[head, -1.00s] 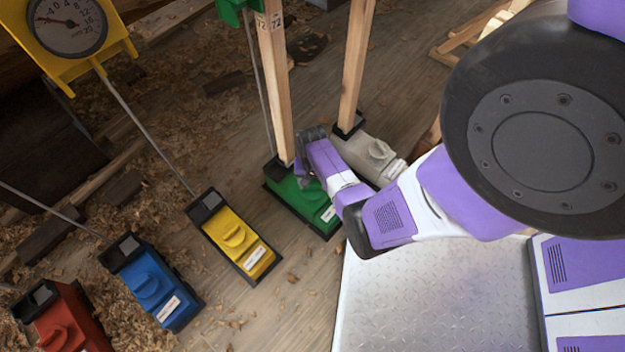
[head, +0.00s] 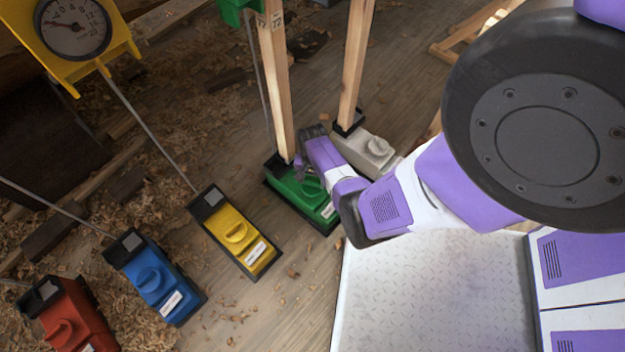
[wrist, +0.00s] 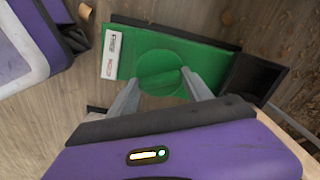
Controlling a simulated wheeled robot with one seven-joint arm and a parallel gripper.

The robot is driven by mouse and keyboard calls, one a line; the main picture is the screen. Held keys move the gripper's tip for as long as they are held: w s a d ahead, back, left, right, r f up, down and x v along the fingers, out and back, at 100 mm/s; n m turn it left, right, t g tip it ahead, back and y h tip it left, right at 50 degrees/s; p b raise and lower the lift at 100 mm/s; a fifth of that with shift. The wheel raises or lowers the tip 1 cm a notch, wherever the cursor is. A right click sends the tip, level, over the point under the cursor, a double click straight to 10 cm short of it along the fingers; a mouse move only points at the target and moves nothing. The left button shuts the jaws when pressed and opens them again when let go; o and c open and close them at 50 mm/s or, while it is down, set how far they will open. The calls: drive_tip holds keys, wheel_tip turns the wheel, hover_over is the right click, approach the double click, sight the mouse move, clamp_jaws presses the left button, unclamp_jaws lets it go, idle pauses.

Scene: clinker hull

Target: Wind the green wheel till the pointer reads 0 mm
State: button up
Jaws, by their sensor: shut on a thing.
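The green unit (head: 285,190) stands on the floor at the foot of a wooden post in the head view. In the wrist view its green wheel (wrist: 160,68), a round knob with a raised bar across it, sits between the two grey fingers of my gripper (wrist: 159,80). My gripper is shut on the wheel. In the head view my gripper and wrist cover much of the wheel. A green bracket (head: 238,12) shows at the top edge above this unit. No dial or pointer of the green unit is in view, so its reading cannot be told.
Yellow (head: 236,232), blue (head: 155,277) and red (head: 68,317) units stand in a row to the left. A grey unit (head: 367,150) is close on the right of my wrist. A yellow-framed dial (head: 73,27) is at upper left. Wooden posts (head: 275,90) rise near my arm.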

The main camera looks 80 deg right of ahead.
sight(313, 181)
drive_tip(key=o, duration=1.4)
drive_tip(key=shift+c, duration=0.2)
drive_tip(key=shift+r+p, duration=2.15)
drive_tip(key=shift+r, duration=1.75)
